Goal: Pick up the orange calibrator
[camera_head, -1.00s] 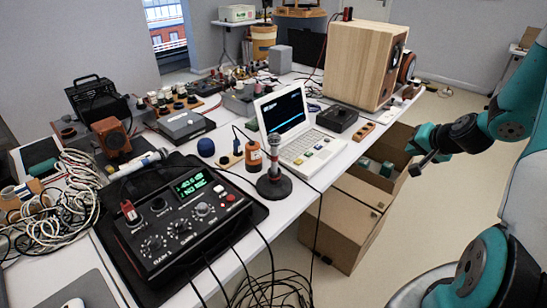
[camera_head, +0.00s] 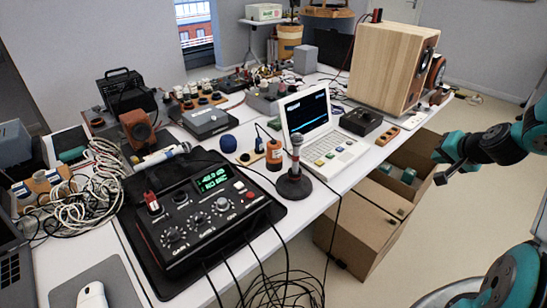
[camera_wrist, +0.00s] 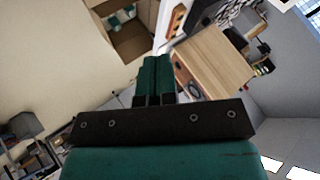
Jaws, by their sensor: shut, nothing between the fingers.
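My gripper (camera_head: 440,156) is off the table at the right, above the floor and far from the calibrator. In the wrist view the two teal fingers of my gripper (camera_wrist: 156,70) are together with nothing between them. The calibrator cannot be made out in the wrist view.
The microphone (camera_head: 295,172) stands right in front of the calibrator. The open laptop (camera_head: 335,150) is to its right, the blue ball (camera_head: 228,143) to its left. The black control box (camera_head: 205,215) lies nearer. A wooden speaker (camera_head: 388,62) stands at the back.

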